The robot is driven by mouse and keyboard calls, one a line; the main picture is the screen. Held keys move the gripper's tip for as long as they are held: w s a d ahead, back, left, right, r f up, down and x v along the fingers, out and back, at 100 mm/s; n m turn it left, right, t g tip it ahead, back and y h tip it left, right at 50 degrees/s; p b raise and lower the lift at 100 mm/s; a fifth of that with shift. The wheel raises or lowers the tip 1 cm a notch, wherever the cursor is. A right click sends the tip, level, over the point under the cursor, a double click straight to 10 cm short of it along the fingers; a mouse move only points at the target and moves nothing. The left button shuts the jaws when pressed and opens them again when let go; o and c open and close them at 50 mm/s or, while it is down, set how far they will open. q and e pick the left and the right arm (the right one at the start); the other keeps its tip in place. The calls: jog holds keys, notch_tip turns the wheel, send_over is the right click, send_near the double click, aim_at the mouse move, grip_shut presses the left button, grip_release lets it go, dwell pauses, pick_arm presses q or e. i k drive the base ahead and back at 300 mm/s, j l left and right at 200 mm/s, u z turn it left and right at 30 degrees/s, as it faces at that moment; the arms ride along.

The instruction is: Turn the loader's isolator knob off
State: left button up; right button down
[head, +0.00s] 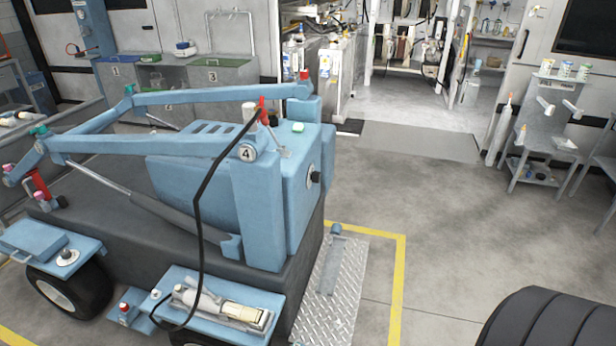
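The blue loader (225,180), marked with a round 4, fills the left and middle of the head view. A small black round knob (315,177) sits on its right end face. A red fitting (263,112) stands on top near the 4 disc, with a black hose running down from it. I cannot tell for sure which part is the isolator knob, nor how it is turned. Neither of my grippers shows in this view.
A treadplate step (345,290) lies beside the loader inside a yellow floor line (398,285). A large black tyre (550,322) is at the lower right. Grey bins (222,72) stand behind the loader, and a small bench (540,150) stands right. The floor between is clear.

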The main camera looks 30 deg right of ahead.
aim_at(314, 176)
jog(key=l, duration=0.65)
jog(key=i+l, duration=0.1)
jog(key=l, duration=0.5)
jog(key=i+u, duration=0.05)
